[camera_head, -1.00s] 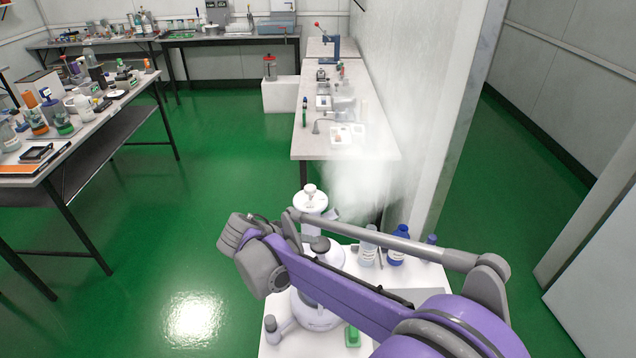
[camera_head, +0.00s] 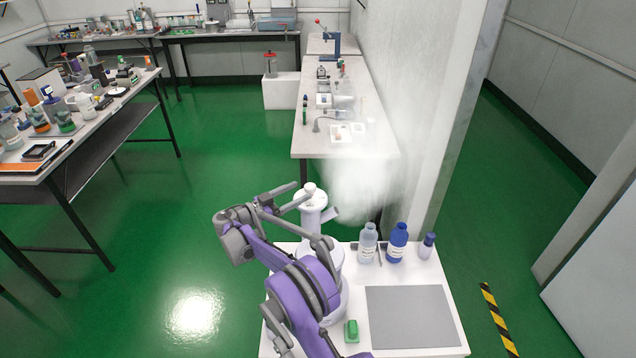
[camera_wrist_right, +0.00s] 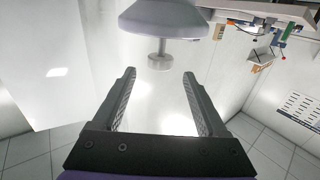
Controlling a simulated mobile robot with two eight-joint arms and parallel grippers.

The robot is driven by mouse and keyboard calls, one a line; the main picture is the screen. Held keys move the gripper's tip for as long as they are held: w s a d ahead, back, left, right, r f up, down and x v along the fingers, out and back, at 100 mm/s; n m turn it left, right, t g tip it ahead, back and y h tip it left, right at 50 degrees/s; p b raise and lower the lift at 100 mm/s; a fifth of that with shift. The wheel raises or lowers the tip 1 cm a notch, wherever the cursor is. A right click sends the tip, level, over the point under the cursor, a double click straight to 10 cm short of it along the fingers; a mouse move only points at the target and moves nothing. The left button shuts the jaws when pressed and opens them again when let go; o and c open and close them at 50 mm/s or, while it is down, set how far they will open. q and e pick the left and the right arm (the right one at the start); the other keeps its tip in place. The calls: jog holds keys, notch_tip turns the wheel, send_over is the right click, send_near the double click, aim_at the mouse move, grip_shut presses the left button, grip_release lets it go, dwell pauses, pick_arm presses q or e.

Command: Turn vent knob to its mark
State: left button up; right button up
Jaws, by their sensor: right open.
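A white knob (camera_head: 310,188) tops the disc-shaped cap (camera_head: 310,201) of a white apparatus at the front of the white table (camera_head: 432,268). I take it for the vent knob; I cannot make out its mark. My right gripper (camera_head: 303,191) is open, its fingers reaching toward the knob from the left. In the right wrist view, which looks upside down, the knob (camera_wrist_right: 160,60) hangs from the pale disc (camera_wrist_right: 165,18), just beyond and between the open fingertips (camera_wrist_right: 159,73). Contact does not show. My right arm hides part of the apparatus's lower body. My left gripper is not in view.
A clear bottle (camera_head: 368,243), a blue bottle (camera_head: 397,243) and a small dark-capped bottle (camera_head: 427,246) stand right of the apparatus. A grey mat (camera_head: 412,315) lies in front, with a green block (camera_head: 351,331) at its left. White vapour (camera_head: 360,185) drifts behind.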

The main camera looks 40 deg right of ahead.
jog(key=d, duration=0.8)
jog(key=shift+s+d, duration=0.25)
jog(key=shift+d, duration=0.05)
grip_shut()
